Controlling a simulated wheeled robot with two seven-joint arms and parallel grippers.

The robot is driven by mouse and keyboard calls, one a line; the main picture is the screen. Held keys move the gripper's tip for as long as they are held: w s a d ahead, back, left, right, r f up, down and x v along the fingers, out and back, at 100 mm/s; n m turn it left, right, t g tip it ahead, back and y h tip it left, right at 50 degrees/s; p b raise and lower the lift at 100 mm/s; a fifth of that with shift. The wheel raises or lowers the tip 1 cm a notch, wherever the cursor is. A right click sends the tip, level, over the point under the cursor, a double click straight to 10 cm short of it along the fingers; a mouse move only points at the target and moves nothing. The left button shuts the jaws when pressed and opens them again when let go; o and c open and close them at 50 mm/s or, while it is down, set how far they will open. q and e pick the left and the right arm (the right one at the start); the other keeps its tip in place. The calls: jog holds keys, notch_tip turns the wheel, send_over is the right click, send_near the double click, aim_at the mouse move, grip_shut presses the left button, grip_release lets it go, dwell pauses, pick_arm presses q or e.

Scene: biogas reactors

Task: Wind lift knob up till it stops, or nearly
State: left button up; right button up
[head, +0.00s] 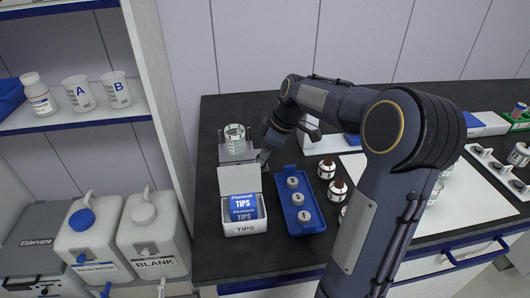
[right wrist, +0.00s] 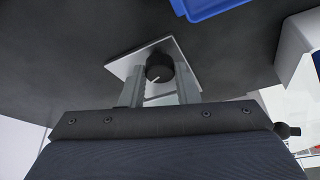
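The lift knob (right wrist: 160,68) is a round black knob with a white pointer line, on a pale square plate (right wrist: 122,68) in the right wrist view. My right gripper (right wrist: 159,72) has one grey finger on each side of the knob, with no clear gap showing; it looks shut on it. In the head view my right gripper (head: 264,158) is low beside the lift stand (head: 231,157), and the knob itself is hidden. A clear glass vessel (head: 236,138) stands on top of the stand. My left gripper is not in view.
A white open tips box (head: 244,227) and a blue tray (head: 312,222) with several grey weights stand in front of the stand. Brown bottles (head: 327,168) are to the right, partly behind my arm. A shelf unit (head: 160,100) borders the bench on the left.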

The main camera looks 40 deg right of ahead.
jog(key=shift+c, duration=1.4)
jog(key=shift+m+h, duration=0.3)
jog(key=shift+m, duration=0.5)
jog(key=o, duration=1)
jog(key=shift+c, duration=0.2)
jog(key=shift+r+t, duration=0.1)
jog(key=shift+t, duration=0.2)
jog(key=v, duration=0.7)
jog(key=shift+s+r+p, duration=0.15)
jog(key=shift+r+p, duration=0.15)
jog(key=shift+p, duration=0.1)
